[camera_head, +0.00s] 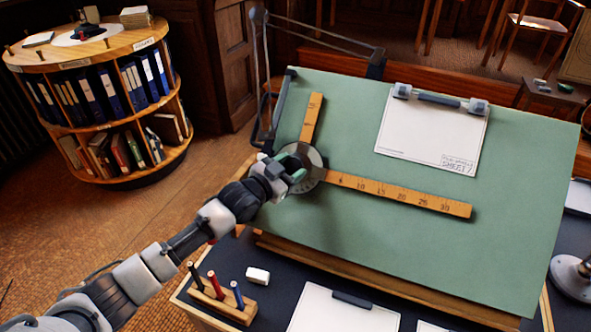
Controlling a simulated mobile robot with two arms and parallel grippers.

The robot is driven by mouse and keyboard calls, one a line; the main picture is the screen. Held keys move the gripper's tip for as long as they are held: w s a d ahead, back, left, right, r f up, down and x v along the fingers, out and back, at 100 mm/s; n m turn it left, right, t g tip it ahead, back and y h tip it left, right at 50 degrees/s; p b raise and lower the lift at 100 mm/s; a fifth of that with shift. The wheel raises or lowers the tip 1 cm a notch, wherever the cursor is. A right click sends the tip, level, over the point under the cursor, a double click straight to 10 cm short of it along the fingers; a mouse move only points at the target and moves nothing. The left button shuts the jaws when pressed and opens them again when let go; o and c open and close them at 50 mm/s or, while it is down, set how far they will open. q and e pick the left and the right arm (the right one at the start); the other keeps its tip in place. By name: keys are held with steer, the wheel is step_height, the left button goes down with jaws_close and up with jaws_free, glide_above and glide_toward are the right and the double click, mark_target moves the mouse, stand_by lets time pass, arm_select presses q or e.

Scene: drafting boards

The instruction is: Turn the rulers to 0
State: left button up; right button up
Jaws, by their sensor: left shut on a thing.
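Two wooden rulers are joined at a round grey dial head (314,168) on the green drafting board (430,265). The long ruler (400,193) runs right and slightly down in the picture, looking roughly parallel to the board's long edges. The short ruler (312,118) points up toward the board's top edge. My left gripper (292,170) is at the left side of the dial head, shut on its dark green handle (295,162). The gripper covers part of the dial, and its scale is too small to read. My right gripper is not in view.
A jointed arm (320,36) runs along the board's top left. A clipped paper sheet (432,133) lies at the board's upper right. Below the board are a pen block (222,298), a white eraser (258,275) and a clipboard (340,315). A round bookshelf (100,95) stands left.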

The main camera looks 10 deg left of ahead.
arm_select(q)
steer(key=shift+m, duration=0.3)
stand_by(0.4)
steer(key=o, duration=1.2)
steer(key=shift+o, duration=0.2)
steer(key=b+v, duration=0.1)
steer(key=v, duration=0.9)
steer(key=shift+s+a, duration=0.25)
steer(key=shift+s, duration=0.05)
